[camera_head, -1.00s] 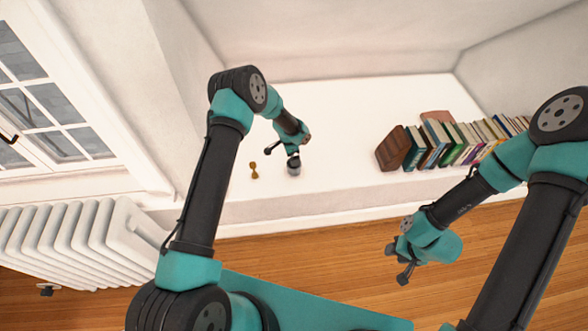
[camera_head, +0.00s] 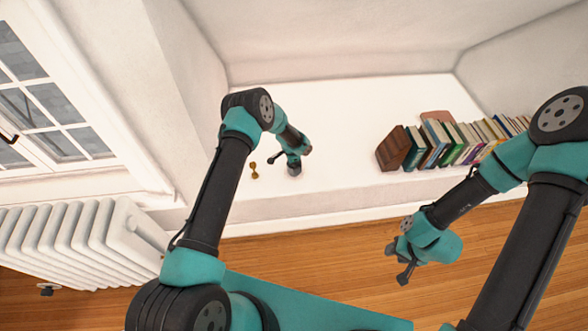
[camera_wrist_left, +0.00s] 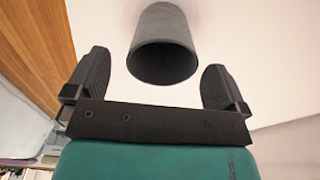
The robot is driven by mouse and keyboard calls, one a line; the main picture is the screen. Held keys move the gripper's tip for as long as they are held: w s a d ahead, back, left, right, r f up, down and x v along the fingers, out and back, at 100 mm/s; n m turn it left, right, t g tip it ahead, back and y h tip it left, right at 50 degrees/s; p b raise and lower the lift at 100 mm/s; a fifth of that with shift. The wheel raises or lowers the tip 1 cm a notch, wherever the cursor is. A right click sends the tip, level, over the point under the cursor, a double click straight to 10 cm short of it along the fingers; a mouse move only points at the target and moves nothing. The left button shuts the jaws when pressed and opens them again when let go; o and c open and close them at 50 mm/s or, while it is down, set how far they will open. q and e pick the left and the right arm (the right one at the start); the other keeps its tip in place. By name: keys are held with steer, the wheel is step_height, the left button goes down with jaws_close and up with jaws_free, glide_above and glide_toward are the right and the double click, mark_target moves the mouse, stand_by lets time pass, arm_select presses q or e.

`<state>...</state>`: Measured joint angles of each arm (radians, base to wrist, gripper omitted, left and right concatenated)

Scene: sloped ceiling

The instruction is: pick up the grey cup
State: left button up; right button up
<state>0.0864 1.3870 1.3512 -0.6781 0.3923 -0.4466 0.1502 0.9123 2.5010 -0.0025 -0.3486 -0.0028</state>
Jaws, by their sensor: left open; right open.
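The grey cup (camera_wrist_left: 163,45) shows in the left wrist view, just beyond my left gripper (camera_wrist_left: 155,82), with its open rim facing the camera. The two dark fingers are spread on either side of the cup, with visible gaps to it. In the head view the cup (camera_head: 295,171) is a small grey patch on the white ledge (camera_head: 340,125), mostly hidden under my left gripper (camera_head: 290,160). My right gripper (camera_head: 397,262) is open and empty over the wooden floor, away from the ledge.
A small gold object (camera_head: 254,170) stands left of the cup. A brown block (camera_head: 392,149) and a row of books (camera_head: 450,142) line the ledge at right. A white radiator (camera_head: 80,240) stands below the window at left. The ledge behind the cup is clear.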

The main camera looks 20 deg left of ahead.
arm_select(q)
steer(key=shift+w+d+f, duration=0.1)
steer(key=shift+f, duration=0.9)
steer(key=shift+w+d+f, duration=0.1)
steer(key=shift+f, duration=0.85)
steer(key=c, duration=1)
